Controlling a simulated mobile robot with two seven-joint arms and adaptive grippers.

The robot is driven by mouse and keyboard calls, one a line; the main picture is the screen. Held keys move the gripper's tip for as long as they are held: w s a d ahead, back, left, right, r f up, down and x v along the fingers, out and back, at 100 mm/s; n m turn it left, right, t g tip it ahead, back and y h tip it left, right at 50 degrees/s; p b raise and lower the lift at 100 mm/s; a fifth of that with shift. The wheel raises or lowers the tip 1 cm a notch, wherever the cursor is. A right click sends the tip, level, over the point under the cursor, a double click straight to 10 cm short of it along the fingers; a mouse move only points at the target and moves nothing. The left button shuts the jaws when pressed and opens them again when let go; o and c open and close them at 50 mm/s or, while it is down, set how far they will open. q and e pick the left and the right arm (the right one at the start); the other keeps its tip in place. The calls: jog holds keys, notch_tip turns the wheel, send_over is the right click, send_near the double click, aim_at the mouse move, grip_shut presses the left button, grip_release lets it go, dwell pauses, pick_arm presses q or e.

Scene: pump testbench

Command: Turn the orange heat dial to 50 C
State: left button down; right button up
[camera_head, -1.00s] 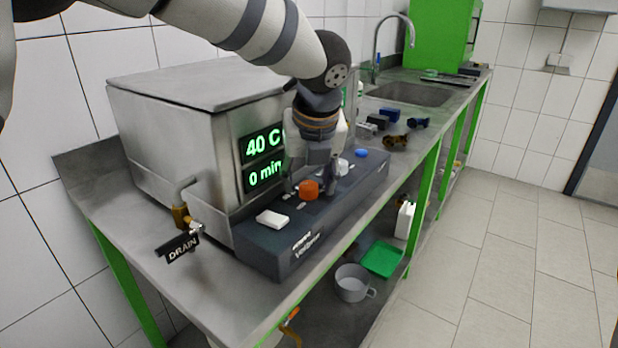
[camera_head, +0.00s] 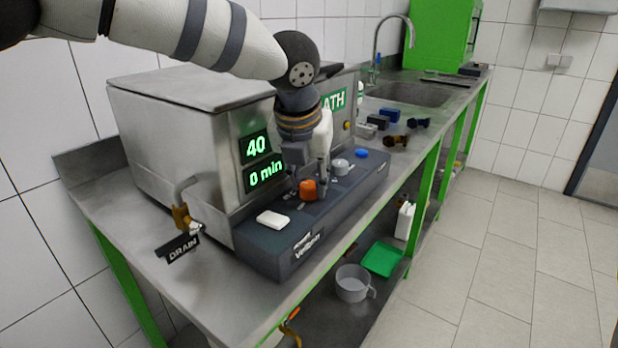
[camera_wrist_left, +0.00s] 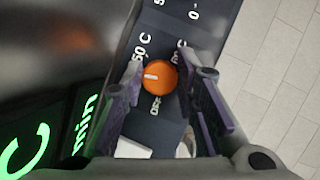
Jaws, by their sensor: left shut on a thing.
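The orange heat dial (camera_head: 308,189) sits on the dark front panel (camera_head: 273,245) of the steel bath. My left gripper (camera_head: 308,188) reaches down from above and is shut on the dial, one finger on each side. In the wrist view the dial (camera_wrist_left: 156,77) shows a white pointer line toward the picture's left. A "50 C" label (camera_wrist_left: 141,47) is printed at its upper left, another temperature label at its upper right, and a small label below it. The green display (camera_head: 257,147) reads 40 above "0 min". My right gripper is not in view.
A white block-shaped control (camera_head: 272,219) lies left of the dial. A grey knob (camera_head: 340,167) and a blue button (camera_head: 361,153) lie to its right. A DRAIN tap (camera_head: 182,222) stands at the bath's left corner. Blue, grey and brown parts stand farther along the bench.

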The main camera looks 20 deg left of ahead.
pick_arm(q)
jog(key=c, duration=1.2)
grip_release()
jog(key=shift+c, duration=0.2)
jog(key=shift+s+r, duration=0.25)
jog(key=shift+r, duration=0.25)
send_near(291, 235)
jog(key=x, duration=0.5)
jog(key=shift+c, duration=0.6)
